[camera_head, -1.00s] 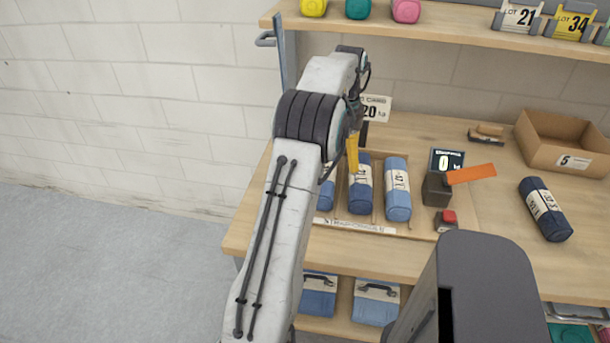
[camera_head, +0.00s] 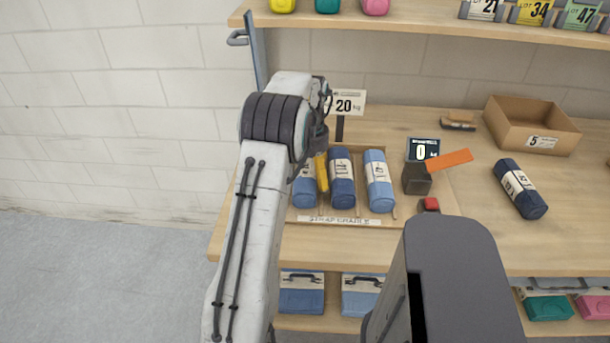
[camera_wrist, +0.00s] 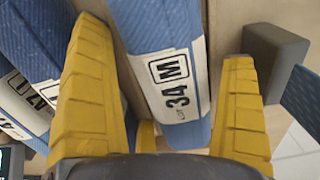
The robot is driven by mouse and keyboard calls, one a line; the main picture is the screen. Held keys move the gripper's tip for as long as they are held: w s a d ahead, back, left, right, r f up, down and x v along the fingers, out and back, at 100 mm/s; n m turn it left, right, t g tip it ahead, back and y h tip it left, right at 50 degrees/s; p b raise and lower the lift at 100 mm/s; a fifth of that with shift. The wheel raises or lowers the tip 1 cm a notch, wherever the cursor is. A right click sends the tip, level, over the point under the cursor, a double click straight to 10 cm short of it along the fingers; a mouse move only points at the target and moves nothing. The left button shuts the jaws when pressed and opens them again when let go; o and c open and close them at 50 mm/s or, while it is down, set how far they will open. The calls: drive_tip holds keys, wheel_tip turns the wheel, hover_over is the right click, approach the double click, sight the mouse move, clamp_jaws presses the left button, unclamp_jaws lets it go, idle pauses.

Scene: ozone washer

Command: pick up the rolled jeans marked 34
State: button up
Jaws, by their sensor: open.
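The rolled jeans marked 34 are a blue roll with a white band reading "34 M" in the wrist view (camera_wrist: 172,80). They appear to be the leftmost roll (camera_head: 304,194) in the tray in the head view, partly hidden by my arm. My gripper (camera_wrist: 163,45) is open, its yellow fingers on either side of this roll, with gaps visible. In the head view one yellow finger of my gripper (camera_head: 321,173) shows between the leftmost and middle rolls; the other is hidden. The wooden tray labelled "strap cradle" (camera_head: 338,221) holds the rolls.
Two more blue rolls, middle (camera_head: 342,180) and right (camera_head: 378,182), lie close by. A scale display (camera_head: 422,150), an orange bar (camera_head: 449,160), a dark roll (camera_head: 520,188) and a cardboard box (camera_head: 532,127) stand rightward. A "20 kg" sign (camera_head: 344,102) stands behind. A shelf is above.

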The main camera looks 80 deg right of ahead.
drive_tip(key=shift+f, duration=0.2)
drive_tip(key=c, duration=1.2)
drive_tip(key=shift+o, duration=0.2)
drive_tip(key=shift+r, duration=0.1)
